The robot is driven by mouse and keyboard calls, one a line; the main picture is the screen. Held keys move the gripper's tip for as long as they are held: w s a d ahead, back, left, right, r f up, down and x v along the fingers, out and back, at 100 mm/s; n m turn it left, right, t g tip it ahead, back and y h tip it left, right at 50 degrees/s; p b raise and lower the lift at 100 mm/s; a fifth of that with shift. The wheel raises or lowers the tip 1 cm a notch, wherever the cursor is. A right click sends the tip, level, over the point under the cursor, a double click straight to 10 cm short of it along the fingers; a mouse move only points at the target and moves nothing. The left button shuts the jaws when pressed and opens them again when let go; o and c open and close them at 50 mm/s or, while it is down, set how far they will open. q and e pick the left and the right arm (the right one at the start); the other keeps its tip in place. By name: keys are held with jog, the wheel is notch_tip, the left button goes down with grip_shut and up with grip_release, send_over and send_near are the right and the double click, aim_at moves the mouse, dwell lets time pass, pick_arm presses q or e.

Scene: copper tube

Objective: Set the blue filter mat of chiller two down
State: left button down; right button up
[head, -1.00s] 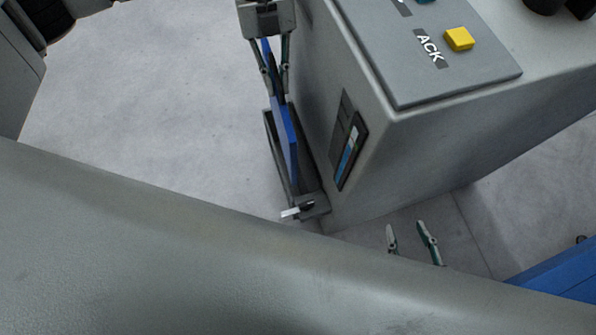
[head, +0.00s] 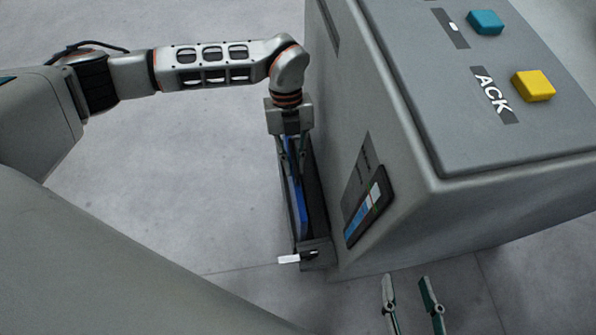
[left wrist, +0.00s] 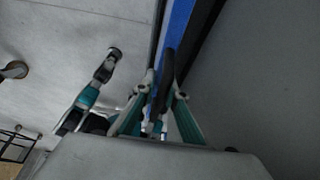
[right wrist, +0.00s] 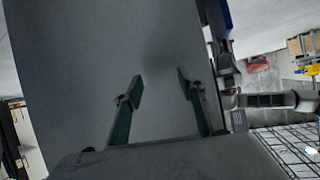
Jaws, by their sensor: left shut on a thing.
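The blue filter mat (head: 299,205) stands on edge in a narrow grey tray (head: 285,190) along the cabinet's left side, largely between its walls. My left gripper (head: 293,160) comes from above and is shut on the mat's upper edge or handle. In the left wrist view, the mat is a blue strip (left wrist: 179,28) beyond the fingers (left wrist: 162,90), with a dark part between them. Whether the mat touches the tray bottom is hidden. My right gripper (head: 408,284) is open and empty before the cabinet; its spread fingers (right wrist: 158,88) face a grey surface in the right wrist view.
The grey cabinet (head: 400,215) stands right of the tray, with a blue level display (head: 362,215), a yellow ACK button (head: 533,86) and a teal button (head: 486,22) on top. A white-ended latch (head: 290,259) sits at the tray's near end. Floor to the left is clear.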

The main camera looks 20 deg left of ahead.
pick_arm(q)
notch_tip(320, 180, down, 9)
jog(key=b, duration=0.2)
jog(key=shift+b, duration=0.35)
pick_arm(e)
jog(key=shift+s+a+m+y, duration=0.3)
jog(key=shift+a+m, duration=0.55)
jog(key=shift+a, duration=0.25)
jog(key=shift+s+a+m+y, duration=0.15)
jog(key=shift+a+m+y, duration=0.15)
jog(key=shift+a+m, duration=0.7)
pick_arm(q)
jog(key=shift+w+f, duration=0.1)
jog(key=shift+f, duration=0.1)
pick_arm(e)
jog(key=shift+f+n, duration=0.1)
jog(key=shift+n, duration=0.25)
pick_arm(q)
jog(key=c, duration=2)
grip_release()
jog(key=shift+c, duration=0.2)
